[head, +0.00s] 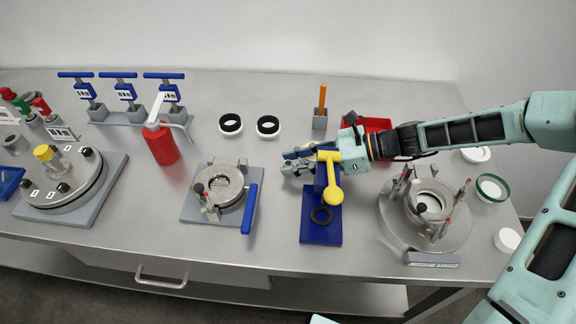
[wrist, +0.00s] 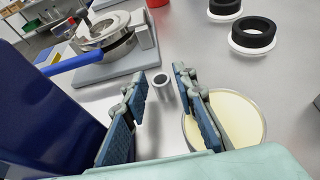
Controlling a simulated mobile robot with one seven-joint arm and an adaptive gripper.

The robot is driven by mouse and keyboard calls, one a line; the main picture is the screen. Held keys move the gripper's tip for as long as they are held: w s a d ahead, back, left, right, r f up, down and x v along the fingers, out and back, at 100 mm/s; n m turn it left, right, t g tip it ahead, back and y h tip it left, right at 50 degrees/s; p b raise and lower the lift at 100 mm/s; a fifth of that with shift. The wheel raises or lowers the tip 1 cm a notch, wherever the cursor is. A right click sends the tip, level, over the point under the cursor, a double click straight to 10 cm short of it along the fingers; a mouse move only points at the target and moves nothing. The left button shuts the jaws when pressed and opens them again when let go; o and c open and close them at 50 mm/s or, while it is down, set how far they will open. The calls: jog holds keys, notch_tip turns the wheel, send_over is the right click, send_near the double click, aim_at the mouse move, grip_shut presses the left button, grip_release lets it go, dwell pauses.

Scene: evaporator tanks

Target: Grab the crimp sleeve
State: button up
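The crimp sleeve is probably the small grey hollow cylinder (wrist: 163,88) standing upright on the table in the wrist view. It shows just beyond and between the fingertips of my gripper (wrist: 158,82). The fingers are apart, with nothing held between them. I cannot tell from this angle whether the tips reach around the sleeve. In the head view my gripper (head: 296,160) is low over the table, behind the blue press with the yellow lever, and the sleeve cannot be made out there.
The blue press (head: 321,228) is close to my gripper. A round cream-topped dish (wrist: 240,115) sits beside and below the right finger. A clamp fixture with a blue handle (head: 250,208) stands to the left. Two black rings on white bases (head: 231,124) are behind.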

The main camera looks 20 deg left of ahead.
jog(key=shift+c, duration=0.7)
jog(key=c, duration=0.5)
jog(key=shift+r, duration=0.1)
